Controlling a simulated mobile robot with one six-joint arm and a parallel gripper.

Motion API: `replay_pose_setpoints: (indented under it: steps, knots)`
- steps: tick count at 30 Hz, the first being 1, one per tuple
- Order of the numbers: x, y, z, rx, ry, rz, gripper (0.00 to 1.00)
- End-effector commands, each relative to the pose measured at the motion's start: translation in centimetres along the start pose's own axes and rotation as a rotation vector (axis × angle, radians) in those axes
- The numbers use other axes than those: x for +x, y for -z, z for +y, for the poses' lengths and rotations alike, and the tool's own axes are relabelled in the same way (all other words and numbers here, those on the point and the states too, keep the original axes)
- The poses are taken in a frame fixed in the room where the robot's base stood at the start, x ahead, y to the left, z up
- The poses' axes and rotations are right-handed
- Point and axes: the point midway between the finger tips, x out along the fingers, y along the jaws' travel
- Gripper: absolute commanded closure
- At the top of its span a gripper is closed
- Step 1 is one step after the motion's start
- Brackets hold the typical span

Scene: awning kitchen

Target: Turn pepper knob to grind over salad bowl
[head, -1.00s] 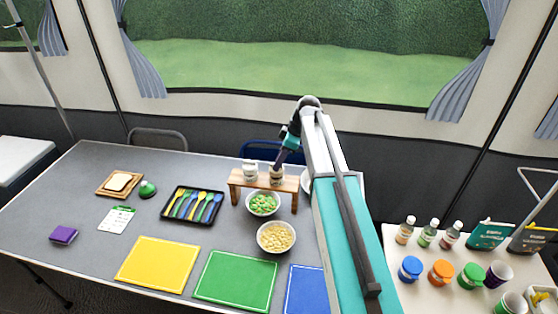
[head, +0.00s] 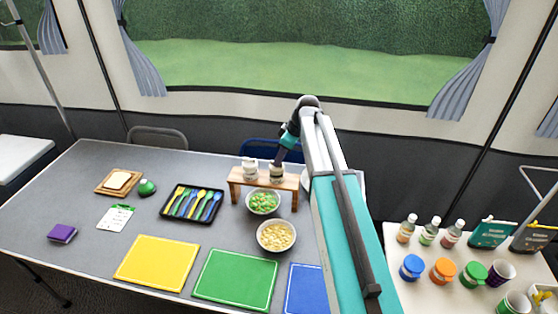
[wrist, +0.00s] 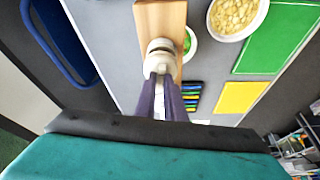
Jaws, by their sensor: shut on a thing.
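A wooden stand (head: 235,186) on the grey table holds two small grinders side by side. The left grinder (head: 250,170) is whitish. The right grinder (head: 276,174) is under my gripper (head: 279,160). In the wrist view, my gripper (wrist: 164,84) is shut on the knob (wrist: 159,63) of this grinder. The labels are too small to read. The salad bowl (head: 263,213), white with green food, stands under the stand's front edge. In the wrist view, the stand (wrist: 171,16) partly hides the salad bowl (wrist: 190,45).
A bowl of pale pasta (head: 276,248) stands in front of the salad bowl. A black cutlery tray (head: 171,213) lies left of the stand. Yellow (head: 157,262), green (head: 235,276) and blue (head: 306,288) mats line the front. A blue chair (head: 258,146) is behind the table.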

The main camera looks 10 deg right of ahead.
Motion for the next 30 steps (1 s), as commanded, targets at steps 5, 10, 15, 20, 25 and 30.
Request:
replay_pose_setpoints:
  steps: [5, 10, 15, 20, 25, 30]
  knots:
    - [0.24, -0.12, -0.36, 0.123, -0.053, 0.000, 1.00]
    - [0.24, -0.09, -0.50, 0.255, -0.108, 0.000, 1.00]
    - [0.18, 0.00, -0.60, 0.383, -0.161, 0.000, 1.00]
    - [0.17, 0.10, -0.71, 0.502, -0.210, 0.000, 1.00]
    - [0.20, 0.22, -0.81, 0.626, -0.262, 0.000, 1.00]
    - [0.23, 0.29, -0.87, 0.749, -0.312, -0.001, 1.00]
